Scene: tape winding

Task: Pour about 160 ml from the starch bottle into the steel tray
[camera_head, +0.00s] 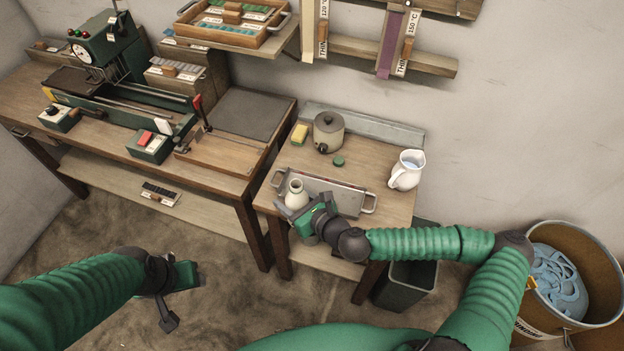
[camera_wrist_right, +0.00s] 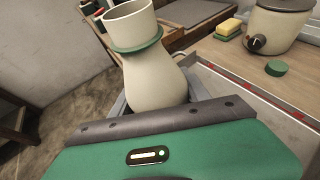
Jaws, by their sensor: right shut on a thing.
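The starch bottle (camera_head: 296,193) is cream, rounded, with a narrower neck and open mouth. It also shows large in the right wrist view (camera_wrist_right: 158,82), with a green ring around its neck. My right gripper (camera_head: 298,210) is shut on its body and holds it about upright, at the left front of the steel tray. The shallow steel tray (camera_head: 345,203) has a handle at each end and lies on the small table; its rim shows in the wrist view (camera_wrist_right: 245,88). The bottle's contents are hidden. My left gripper (camera_head: 176,300) hangs over the floor, away from the bottle; its jaw gap is unclear.
On the small table (camera_head: 385,197) stand a lidded crock (camera_head: 328,133), a yellow-green sponge (camera_head: 300,134), a green cap (camera_head: 339,161) and a white jug (camera_head: 407,170). A workbench with machinery (camera_head: 125,105) is at left. A dark bin (camera_head: 407,283) and a round tub (camera_head: 575,280) stand at right.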

